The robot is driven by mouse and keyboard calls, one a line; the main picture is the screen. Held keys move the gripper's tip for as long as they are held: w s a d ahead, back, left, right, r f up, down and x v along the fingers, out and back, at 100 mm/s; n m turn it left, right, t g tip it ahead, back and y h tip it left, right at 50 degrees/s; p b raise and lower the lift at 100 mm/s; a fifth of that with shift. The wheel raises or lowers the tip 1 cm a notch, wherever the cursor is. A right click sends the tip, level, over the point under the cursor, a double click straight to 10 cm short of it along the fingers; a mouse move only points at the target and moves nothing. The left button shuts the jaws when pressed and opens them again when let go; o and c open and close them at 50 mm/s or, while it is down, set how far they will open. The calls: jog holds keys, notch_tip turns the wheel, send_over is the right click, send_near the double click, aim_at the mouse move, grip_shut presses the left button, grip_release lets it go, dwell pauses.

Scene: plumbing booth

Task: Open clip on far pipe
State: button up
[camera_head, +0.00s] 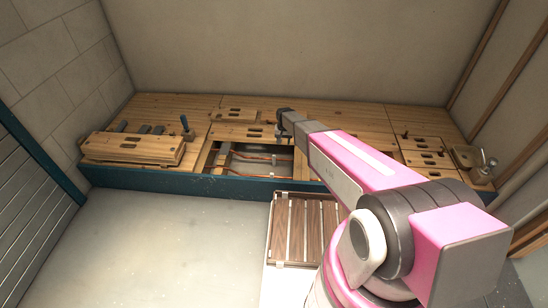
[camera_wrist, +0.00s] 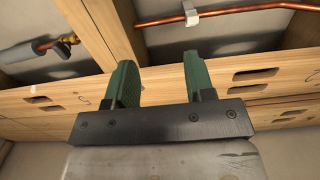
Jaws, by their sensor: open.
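In the wrist view, a copper pipe (camera_wrist: 240,10) runs across the top, inside an opening in the wooden platform. A pale grey clip (camera_wrist: 197,14) sits around it; I cannot tell whether the clip is open or shut. My gripper (camera_wrist: 160,62) has two green fingers, spread apart with nothing between them. It is over a wooden panel, short of the pipe and apart from it. In the head view, my gripper (camera_head: 283,128) is at the far edge of the open bay, where copper pipes (camera_head: 255,157) show. My arm hides the bay's right part.
A grey-sleeved pipe with a brass end (camera_wrist: 40,50) lies left of a wooden beam (camera_wrist: 105,22). Slotted panels (camera_head: 350,117) surround the bay. A stacked board with tools (camera_head: 135,148) lies left. A slatted wooden rack (camera_head: 300,230) stands in front; the floor to its left is clear.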

send_over(274, 156)
notch_tip(274, 156, down, 6)
jog(key=f, duration=1)
jog(key=shift+w+f, duration=0.15)
jog(key=shift+w, duration=0.05)
grip_shut()
jog(key=shift+w, duration=0.1)
